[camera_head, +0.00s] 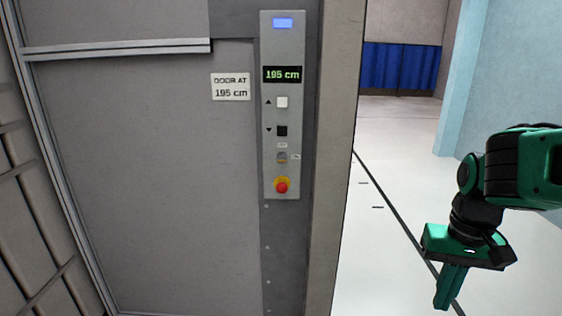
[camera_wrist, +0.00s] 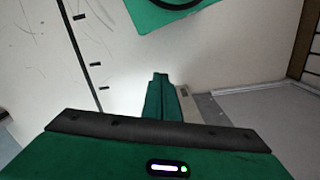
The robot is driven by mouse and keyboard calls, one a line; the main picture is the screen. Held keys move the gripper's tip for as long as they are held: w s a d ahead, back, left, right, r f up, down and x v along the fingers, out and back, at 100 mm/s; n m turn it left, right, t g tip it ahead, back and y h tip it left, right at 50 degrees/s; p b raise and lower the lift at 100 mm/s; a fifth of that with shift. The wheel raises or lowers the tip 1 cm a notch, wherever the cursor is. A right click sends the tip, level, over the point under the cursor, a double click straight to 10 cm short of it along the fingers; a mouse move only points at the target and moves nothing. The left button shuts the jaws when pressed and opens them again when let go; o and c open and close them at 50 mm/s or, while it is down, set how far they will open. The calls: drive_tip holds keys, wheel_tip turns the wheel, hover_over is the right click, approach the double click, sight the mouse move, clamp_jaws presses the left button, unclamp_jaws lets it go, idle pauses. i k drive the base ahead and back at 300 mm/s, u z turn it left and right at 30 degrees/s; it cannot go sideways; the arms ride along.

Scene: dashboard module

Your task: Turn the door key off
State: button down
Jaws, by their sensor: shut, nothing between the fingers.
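The door key switch (camera_head: 282,157) is a small round part low on the grey control panel (camera_head: 284,55), between the black down button and the red stop button. It has small labels above and to its right; its exact angle is too small to tell. My gripper (camera_head: 447,302) is to the right of the panel, well apart from it, pointing down over the pale floor. Its green fingers are together with nothing between them. In the wrist view the shut fingertips (camera_wrist: 160,77) point toward the floor. The key is not seen in the wrist view.
The panel also bears a white up button (camera_head: 282,102), a black down button (camera_head: 282,131), a red stop button (camera_head: 282,186) and a display (camera_head: 282,74) reading 195 cm. A sign (camera_head: 231,87) reads "DOOR AT 195 cm". The floor (camera_head: 390,210) right of the door frame is clear.

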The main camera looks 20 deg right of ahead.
sight(282, 157)
drive_tip(key=z, duration=1.7)
drive_tip(key=k, duration=1.4)
drive_tip(key=u, duration=1.25)
drive_tip(key=i, duration=1)
drive_tip(key=z, duration=0.05)
